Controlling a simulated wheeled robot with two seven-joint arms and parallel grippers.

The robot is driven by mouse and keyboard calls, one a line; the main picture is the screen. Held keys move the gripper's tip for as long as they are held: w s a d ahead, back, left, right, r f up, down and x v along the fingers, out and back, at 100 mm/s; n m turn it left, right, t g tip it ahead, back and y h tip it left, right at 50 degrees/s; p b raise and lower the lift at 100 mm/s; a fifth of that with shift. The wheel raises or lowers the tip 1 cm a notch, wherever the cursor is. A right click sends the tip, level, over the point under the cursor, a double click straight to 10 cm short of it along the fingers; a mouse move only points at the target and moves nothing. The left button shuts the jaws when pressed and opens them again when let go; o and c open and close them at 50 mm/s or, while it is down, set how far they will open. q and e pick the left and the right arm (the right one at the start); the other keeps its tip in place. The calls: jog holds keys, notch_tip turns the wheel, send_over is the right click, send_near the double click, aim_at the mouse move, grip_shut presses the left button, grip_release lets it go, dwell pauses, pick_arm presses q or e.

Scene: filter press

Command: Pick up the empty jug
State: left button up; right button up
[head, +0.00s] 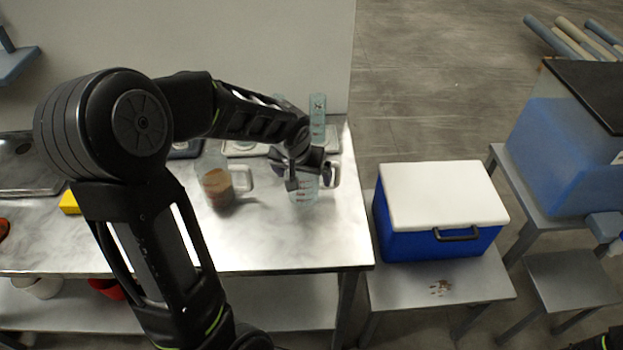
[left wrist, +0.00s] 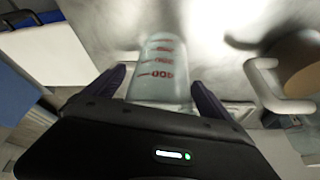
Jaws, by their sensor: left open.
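The empty jug (head: 304,193), clear with red markings, stands on the metal table by its right end. It also shows in the left wrist view (left wrist: 161,72), between the two fingers. My left gripper (head: 308,179) is open around it, one finger on each side; I cannot tell whether either finger touches it. The gripper hides part of the jug in the head view. In the left wrist view my left gripper (left wrist: 160,88) shows both dark fingers spread.
A clear jug with brown liquid (head: 217,187) stands to the left, its handle towards the gripper. Another clear marked vessel (head: 317,115) shows behind the gripper. A blue cooler with a white lid (head: 440,195) is on a lower stand to the right. The table front is clear.

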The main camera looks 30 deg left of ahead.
pick_arm(q)
jog(key=shift+c, duration=0.5)
jog(key=c, duration=1.4)
jog(key=shift+r, duration=0.15)
notch_tip(320, 180, up, 10)
jog(key=shift+b, duration=0.4)
jog(key=shift+f, duration=0.2)
